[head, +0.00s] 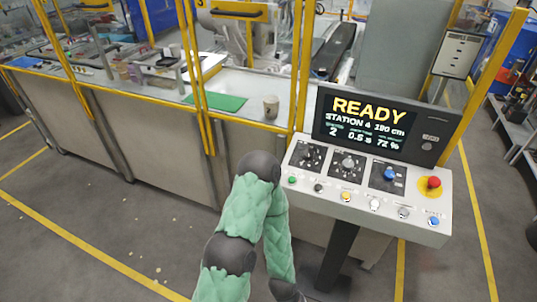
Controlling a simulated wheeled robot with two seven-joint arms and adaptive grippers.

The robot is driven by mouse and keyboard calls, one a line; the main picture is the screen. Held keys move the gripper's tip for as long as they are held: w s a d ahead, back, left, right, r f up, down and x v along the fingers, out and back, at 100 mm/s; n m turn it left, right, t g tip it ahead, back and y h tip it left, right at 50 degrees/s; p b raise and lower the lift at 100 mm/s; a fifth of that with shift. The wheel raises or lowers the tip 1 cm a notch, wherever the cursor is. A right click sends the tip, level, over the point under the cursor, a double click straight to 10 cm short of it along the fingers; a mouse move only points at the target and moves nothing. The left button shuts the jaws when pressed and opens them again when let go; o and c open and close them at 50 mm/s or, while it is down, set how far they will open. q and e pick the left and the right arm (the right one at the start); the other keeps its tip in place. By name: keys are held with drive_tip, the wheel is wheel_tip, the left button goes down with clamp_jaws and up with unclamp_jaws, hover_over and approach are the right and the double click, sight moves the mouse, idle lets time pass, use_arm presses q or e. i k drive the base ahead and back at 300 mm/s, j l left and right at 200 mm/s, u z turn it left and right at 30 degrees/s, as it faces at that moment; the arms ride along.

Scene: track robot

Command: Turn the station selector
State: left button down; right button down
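The control console (365,205) stands at the right on a dark post. Its sloped panel carries a left rotary dial (307,155), a middle rotary dial (347,164) and a blue knob (389,175). The labels are too small to tell which one is the station selector. The screen (362,120) above reads READY and STATION 4. One of my arms, in a green sleeve with black joints, rises from the bottom edge and bends back down, left of and below the console. Neither gripper shows, and nothing of mine visibly touches the panel.
A row of coloured buttons (346,196) runs along the console's front edge, with a red emergency stop (434,182) at the right. Yellow guard posts (303,70) stand behind. A bench with a green mat (217,102) and a cup (271,106) lies beyond.

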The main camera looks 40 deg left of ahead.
sight(308, 153)
drive_tip(key=u, duration=0.9)
